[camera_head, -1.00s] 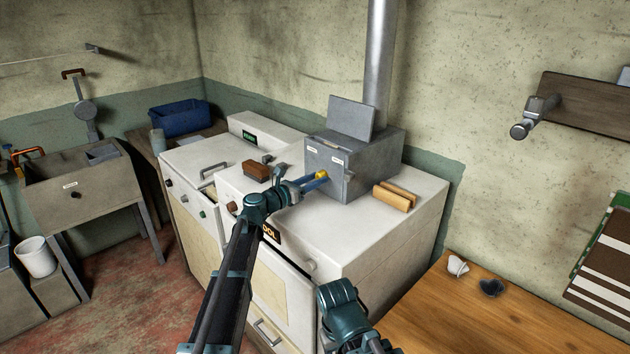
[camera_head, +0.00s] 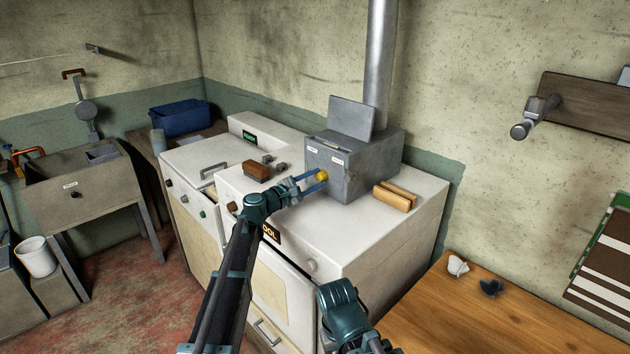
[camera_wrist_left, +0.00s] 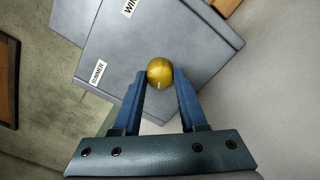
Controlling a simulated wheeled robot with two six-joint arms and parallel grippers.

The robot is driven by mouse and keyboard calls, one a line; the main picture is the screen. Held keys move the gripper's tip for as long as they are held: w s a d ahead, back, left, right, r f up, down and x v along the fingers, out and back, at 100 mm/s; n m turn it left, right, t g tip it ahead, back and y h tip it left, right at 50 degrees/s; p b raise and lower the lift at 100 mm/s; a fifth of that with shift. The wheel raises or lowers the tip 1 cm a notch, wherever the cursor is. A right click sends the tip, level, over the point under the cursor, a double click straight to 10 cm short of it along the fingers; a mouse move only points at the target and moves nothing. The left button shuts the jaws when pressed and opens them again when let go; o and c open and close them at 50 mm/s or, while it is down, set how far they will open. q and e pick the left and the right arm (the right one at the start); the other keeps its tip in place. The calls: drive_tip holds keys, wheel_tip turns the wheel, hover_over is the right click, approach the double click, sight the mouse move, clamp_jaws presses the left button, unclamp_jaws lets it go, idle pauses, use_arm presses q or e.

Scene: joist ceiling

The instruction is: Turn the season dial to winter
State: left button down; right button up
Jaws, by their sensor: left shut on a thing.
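The dial is a round brass-coloured knob (camera_head: 322,176) on the front of a grey metal box (camera_head: 368,168). The box has two white labels. In the left wrist view, the knob (camera_wrist_left: 160,71) shows a small pale mark near its lower edge. One label reads "SUMMER" (camera_wrist_left: 97,73); the other, "WIN…" (camera_wrist_left: 131,6), is cut off by the top edge. My left gripper (camera_head: 319,177) has its two blue fingers on either side of the knob and is shut on it; the fingertips also show in the wrist view (camera_wrist_left: 160,80). My right gripper's fingers are not seen.
The box stands on a white appliance (camera_head: 400,232). A brown block (camera_head: 256,172) lies left of the box, and a wooden block (camera_head: 396,196) lies right. A metal pipe (camera_head: 380,60) rises behind it. A wooden table (camera_head: 440,310) is at lower right.

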use_arm(q)
drive_tip(key=m, duration=0.5)
drive_tip(key=shift+m, duration=0.3)
idle(0.4)
drive_tip(key=shift+c, duration=2.2)
unclamp_jaws()
drive_tip(key=shift+s+a, duration=0.1)
drive_tip(key=v, duration=1.3)
drive_tip(key=shift+s+a, duration=0.25)
